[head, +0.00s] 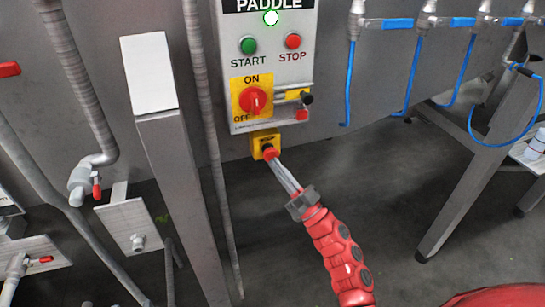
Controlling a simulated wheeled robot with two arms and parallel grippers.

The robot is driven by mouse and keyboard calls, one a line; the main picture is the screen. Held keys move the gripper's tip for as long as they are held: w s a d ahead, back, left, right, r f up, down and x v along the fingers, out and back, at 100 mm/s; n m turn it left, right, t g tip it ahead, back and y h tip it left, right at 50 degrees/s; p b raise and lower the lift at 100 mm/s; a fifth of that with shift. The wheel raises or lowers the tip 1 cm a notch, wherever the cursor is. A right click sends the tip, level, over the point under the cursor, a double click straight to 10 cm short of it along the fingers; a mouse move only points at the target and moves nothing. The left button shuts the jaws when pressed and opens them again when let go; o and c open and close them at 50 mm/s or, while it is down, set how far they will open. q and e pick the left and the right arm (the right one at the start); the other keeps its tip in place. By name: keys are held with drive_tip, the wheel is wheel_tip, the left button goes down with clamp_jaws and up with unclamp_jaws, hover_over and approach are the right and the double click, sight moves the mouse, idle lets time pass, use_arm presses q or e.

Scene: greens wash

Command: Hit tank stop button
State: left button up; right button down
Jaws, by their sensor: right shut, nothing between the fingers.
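A grey control panel (235,60) headed PADDLE is on the tank wall. It has a green START button (248,45), a red STOP button (293,41) and a red ON/OFF rotary switch (254,100) on a yellow plate. A small yellow box (264,134) sits just below the panel. My right gripper (269,152) is shut and empty, with its tip in front of this box. My left gripper is not in view.
A black knob (307,99) sticks out at the panel's lower right. A grey post (180,190) and pipes stand to the left. Blue hoses (413,75) hang at upper right, above a metal leg (465,175).

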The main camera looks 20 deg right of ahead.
drive_tip(key=shift+w, duration=0.45)
idle(0.6)
drive_tip(key=shift+s, duration=0.15)
drive_tip(key=shift+s+p, duration=0.45)
drive_tip(key=shift+s, duration=0.3)
drive_tip(key=s+p, duration=0.1)
drive_tip(key=s, duration=0.4)
drive_tip(key=shift+p, duration=0.4)
idle(0.3)
